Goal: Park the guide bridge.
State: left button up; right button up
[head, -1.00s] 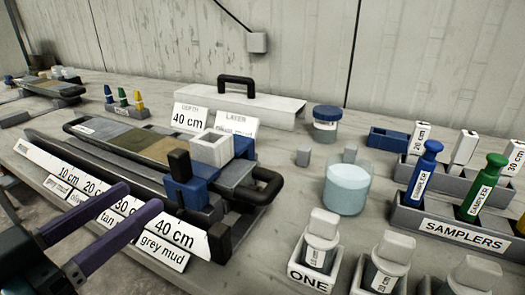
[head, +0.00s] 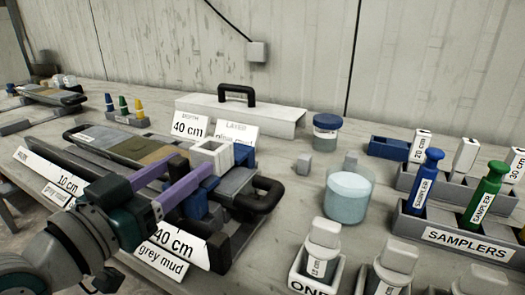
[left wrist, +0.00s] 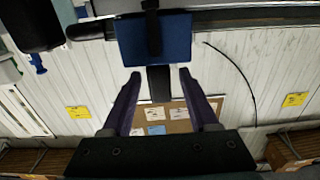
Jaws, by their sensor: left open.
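The guide bridge, a blue block (head: 196,205) with a white square block (head: 210,155) and a second blue part (head: 243,154), sits across the near end of the core tray (head: 152,150). My right gripper is not in view.
Depth and layer cards (head: 190,124) stand behind the tray, before a white case (head: 240,112) with a black handle. A beaker (head: 348,195), sampler rack (head: 455,235) and labelled holders (head: 318,255) are on the right. Label strips (head: 170,250) line the front.

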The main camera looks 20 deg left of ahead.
pick_arm(q)
jog(key=shift+c, duration=0.2)
grip_shut()
dwell(1.1)
